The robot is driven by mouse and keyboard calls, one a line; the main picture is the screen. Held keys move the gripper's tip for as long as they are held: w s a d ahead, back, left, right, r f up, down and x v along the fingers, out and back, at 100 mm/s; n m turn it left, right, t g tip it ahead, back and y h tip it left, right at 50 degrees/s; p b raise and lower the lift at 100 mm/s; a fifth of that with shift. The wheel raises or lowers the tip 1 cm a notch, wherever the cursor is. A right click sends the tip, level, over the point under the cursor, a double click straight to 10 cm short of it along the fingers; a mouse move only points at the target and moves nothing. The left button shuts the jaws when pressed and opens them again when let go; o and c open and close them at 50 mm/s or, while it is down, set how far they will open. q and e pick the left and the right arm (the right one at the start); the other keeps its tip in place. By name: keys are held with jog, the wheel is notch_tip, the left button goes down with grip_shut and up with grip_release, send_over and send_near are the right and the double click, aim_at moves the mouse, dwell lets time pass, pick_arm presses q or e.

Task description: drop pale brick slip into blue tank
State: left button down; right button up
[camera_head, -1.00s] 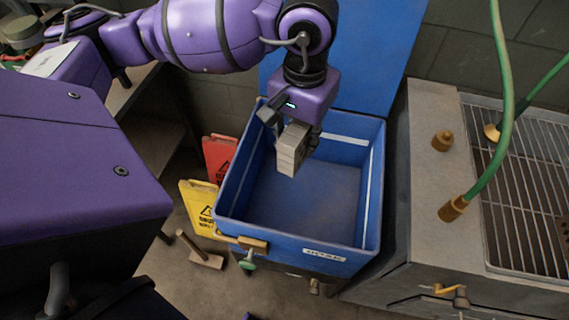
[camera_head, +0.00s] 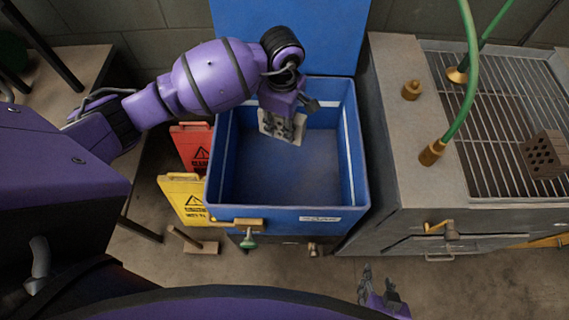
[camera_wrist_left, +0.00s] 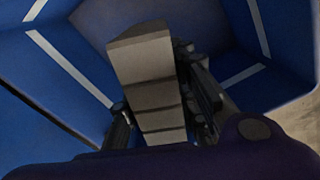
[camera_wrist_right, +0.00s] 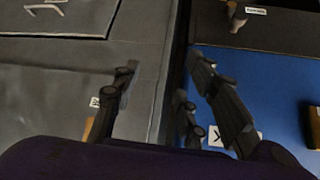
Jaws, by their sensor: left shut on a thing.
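The pale brick slip (camera_head: 299,131) is in my left gripper (camera_head: 283,128), over the back left part of the blue tank (camera_head: 290,216). The left wrist view shows the slip (camera_wrist_left: 148,75) between the fingers, with blue tank walls around it. I cannot tell how far it is above the tank floor. The visible tank floor is bare. My right gripper (camera_head: 379,283) is empty and open, low in front of the tank. In the right wrist view its fingers (camera_wrist_right: 165,90) are apart, above the tank's front and the grey cabinet.
A grey bench (camera_head: 395,140) with a metal grate, green hoses and a hollow brick (camera_head: 545,155) stands right of the tank. Red (camera_head: 193,148) and yellow (camera_head: 184,199) floor signs stand to its left. A blue panel (camera_head: 295,35) rises behind it.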

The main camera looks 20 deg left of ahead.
pick_arm(q)
notch_tip(320, 180, down, 4)
jog(key=shift+s+r+b, duration=0.1)
jog(key=shift+s+b, duration=0.05)
jog(key=shift+b, duration=0.55)
jog(key=shift+f, duration=0.4)
jog(key=c, duration=1.6)
grip_release()
jog(key=shift+o, duration=1.5)
